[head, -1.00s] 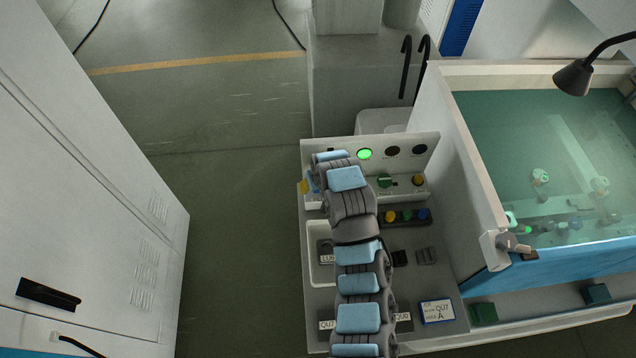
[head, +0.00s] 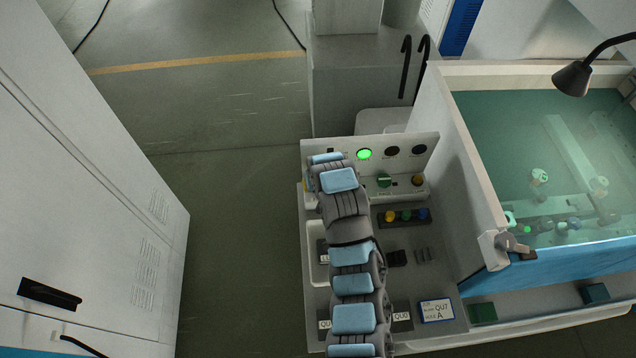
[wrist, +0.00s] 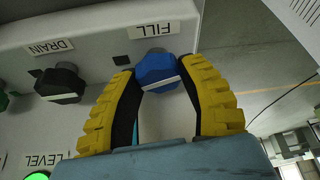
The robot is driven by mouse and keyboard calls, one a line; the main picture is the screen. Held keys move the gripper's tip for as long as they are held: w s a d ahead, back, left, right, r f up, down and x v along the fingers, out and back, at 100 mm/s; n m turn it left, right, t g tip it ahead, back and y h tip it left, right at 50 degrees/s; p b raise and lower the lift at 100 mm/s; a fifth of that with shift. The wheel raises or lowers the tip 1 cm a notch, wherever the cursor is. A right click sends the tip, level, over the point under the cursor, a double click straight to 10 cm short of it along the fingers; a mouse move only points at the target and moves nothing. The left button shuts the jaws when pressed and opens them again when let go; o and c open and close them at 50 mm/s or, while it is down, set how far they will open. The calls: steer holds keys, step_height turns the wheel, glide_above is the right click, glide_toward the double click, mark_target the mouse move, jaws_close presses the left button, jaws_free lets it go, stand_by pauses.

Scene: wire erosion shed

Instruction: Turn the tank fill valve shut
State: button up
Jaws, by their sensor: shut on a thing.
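The tank fill valve is a blue knob (wrist: 157,71) under the upside-down FILL label (wrist: 152,31) in the wrist view. A white mark runs slantwise across its front edge. My gripper (wrist: 159,76) has its two yellow-padded fingers on either side of the knob, shut on it. In the head view my arm covers the knob, and my gripper's fingers are almost wholly hidden there.
A dark DRAIN knob (wrist: 61,83) sits left of the fill knob in the wrist view. The water tank (head: 478,165) stands to the right.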

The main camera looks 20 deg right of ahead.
steer(key=shift+a+f+m+g+h, duration=0.1)
steer(key=shift+m+g+h, duration=0.4)
steer(key=shift+m, duration=1.5)
steer(key=o, duration=1.2)
steer(key=shift+r+t+h, duration=0.2)
steer(key=shift+t+h, duration=0.1)
steer(key=shift+s+a+r, duration=0.1)
steer(key=shift+s+r, duration=0.05)
steer(key=shift+r, duration=0.3)
steer(key=shift+v, duration=3.15)
steer(key=shift+s, duration=0.1)
